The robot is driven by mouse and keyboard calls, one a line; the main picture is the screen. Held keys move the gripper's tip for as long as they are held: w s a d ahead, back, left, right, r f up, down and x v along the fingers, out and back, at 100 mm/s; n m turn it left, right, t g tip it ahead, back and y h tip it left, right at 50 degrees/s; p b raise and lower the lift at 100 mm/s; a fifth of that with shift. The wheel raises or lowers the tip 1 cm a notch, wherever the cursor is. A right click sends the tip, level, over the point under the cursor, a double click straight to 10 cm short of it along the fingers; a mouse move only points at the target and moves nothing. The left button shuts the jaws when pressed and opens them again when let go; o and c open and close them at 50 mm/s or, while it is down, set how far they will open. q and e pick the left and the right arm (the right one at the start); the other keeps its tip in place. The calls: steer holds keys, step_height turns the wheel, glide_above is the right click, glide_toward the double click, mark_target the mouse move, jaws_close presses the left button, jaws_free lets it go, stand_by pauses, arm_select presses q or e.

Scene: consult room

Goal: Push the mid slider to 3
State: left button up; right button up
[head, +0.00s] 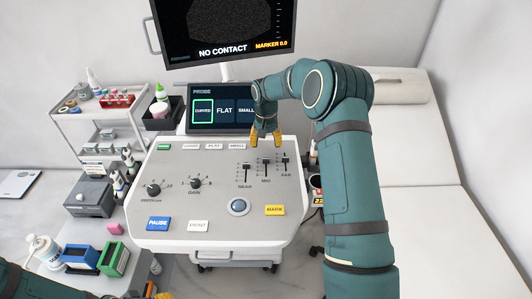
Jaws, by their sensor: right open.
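The mid slider (265,161) is a dark knob on a vertical slot, between the near slider (246,167) and the far slider (286,160) on the grey control panel (220,220). The scale numbers beside it are too small to read. My right gripper (266,140) is open and empty, its yellow fingertips pointing down just beyond the mid slider's knob. I cannot tell if a finger touches the panel. Of my left gripper, only yellow parts (152,291) show at the bottom edge.
Gain knob (195,183), depth knob (153,190), trackball (238,207) and yellow mark button (275,210) share the panel. A probe screen (213,110) stands behind it, under a monitor reading "NO CONTACT" (225,30). A white couch (425,150) is at right, a cart (95,112) at left.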

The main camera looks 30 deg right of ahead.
step_height(320, 180, up, 4)
steer(key=shift+f, duration=0.15)
steer(key=shift+f, duration=0.1)
stand_by(0.5)
